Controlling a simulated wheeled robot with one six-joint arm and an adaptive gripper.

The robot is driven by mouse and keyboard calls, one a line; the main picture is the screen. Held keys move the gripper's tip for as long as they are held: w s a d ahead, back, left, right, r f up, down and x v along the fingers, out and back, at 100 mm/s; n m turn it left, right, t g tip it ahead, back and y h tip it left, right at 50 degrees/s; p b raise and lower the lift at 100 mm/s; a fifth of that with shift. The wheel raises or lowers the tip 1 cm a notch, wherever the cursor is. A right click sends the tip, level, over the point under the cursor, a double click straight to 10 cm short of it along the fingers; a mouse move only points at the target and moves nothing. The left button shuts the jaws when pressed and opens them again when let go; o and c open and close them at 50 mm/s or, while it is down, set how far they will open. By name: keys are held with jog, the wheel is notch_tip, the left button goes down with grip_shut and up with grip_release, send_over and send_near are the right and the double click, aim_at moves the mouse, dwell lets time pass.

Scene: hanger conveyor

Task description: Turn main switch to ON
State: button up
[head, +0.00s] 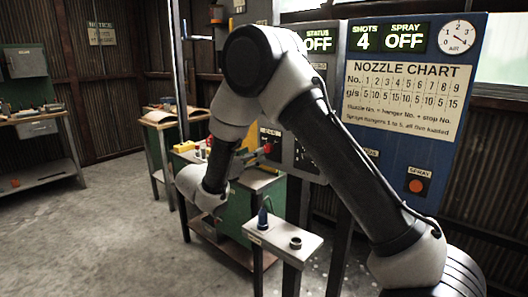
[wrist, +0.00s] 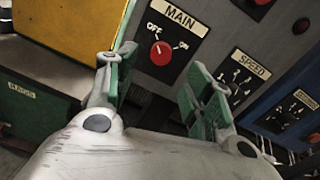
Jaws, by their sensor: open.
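The main switch is a round red knob (wrist: 161,54) on a dark plate labelled MAIN, upper middle in the wrist view. OFF is marked at its upper left and ON at its right. A small pale mark on the knob seems to point up toward the OFF side. My gripper (wrist: 161,68) is open, with its green-padded fingers on either side of the knob in the picture. No contact with the knob shows.
A SPEED dial (wrist: 238,82) sits right of the main switch, near the right finger. A yellow box (wrist: 75,30) stands close on the left. The floor at left is clear.

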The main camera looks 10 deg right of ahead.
aim_at(267, 149)
jog(key=x, duration=0.7)
jog(key=shift+d, duration=0.15)
jog(key=c, duration=1)
